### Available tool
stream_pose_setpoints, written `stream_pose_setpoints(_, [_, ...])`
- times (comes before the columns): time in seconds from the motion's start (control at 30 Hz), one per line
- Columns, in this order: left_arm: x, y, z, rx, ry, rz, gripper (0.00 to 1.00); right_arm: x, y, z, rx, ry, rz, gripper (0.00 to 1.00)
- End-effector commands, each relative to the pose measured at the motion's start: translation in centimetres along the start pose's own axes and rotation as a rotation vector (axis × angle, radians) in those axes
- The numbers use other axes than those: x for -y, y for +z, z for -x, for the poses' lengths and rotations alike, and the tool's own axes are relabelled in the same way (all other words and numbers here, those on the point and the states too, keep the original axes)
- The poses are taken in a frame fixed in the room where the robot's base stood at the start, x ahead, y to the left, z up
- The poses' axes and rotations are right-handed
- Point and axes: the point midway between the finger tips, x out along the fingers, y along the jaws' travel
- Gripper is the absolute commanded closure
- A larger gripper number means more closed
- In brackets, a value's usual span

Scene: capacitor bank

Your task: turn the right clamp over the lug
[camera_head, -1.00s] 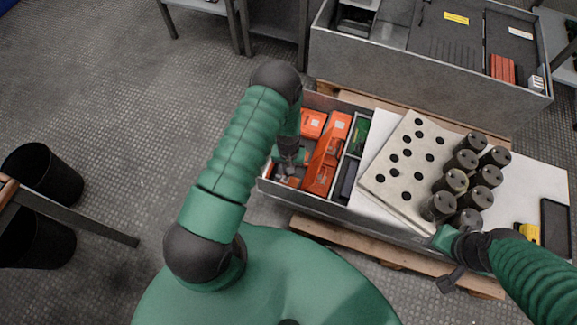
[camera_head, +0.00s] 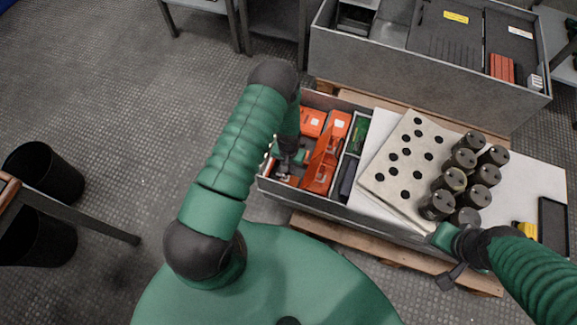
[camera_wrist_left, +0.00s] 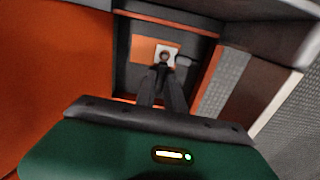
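The capacitor bank shows as several dark cylinders (camera_head: 454,180) on the right side of a pale plate with holes (camera_head: 400,170). I cannot make out the right clamp or the lug at this size. My right gripper (camera_head: 437,236) is low beside the nearest cylinders, by the plate's near corner; its fingers are too small to read. My left gripper (camera_head: 285,165) is down in the tray compartment with orange parts. In the left wrist view its dark fingers (camera_wrist_left: 161,76) are close together at the tips, before a small dark round thing on a white patch.
The open tray (camera_head: 320,204) holds orange parts (camera_head: 325,160) and a green part. A yellow item (camera_head: 526,231) and a black tray (camera_head: 553,222) lie right of the cylinders. A grey bin (camera_head: 400,70) stands behind. The white surface right of the cylinders is partly clear.

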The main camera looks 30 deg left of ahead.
Motion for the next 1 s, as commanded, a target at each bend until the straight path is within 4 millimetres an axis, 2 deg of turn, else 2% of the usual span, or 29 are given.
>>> stream_pose_setpoints(0.3, [0.0,0.1,0.0,0.002,0.000,0.002,0.79,0.0,0.0,0.0,0.000,0.000,0.000,0.64])
stream_pose_setpoints(0.43, [0.0,0.0,1.3,0.001,0.000,0.002,0.79,0.0,-0.1,0.6,0.000,0.000,0.000,0.64])
stream_pose_setpoints(0.57, [0.0,-0.1,4.4,0.000,0.000,0.003,0.79,0.0,-0.4,1.9,0.000,0.000,0.000,0.64])
stream_pose_setpoints(0.8, [0.0,-0.1,11.6,-0.002,0.000,0.002,0.79,0.0,-1.0,4.3,0.000,0.000,0.000,0.64])
stream_pose_setpoints(1.0, [0.0,-0.1,15.7,0.001,0.000,0.000,0.79,0.0,-1.3,5.4,0.000,0.000,0.000,0.64])
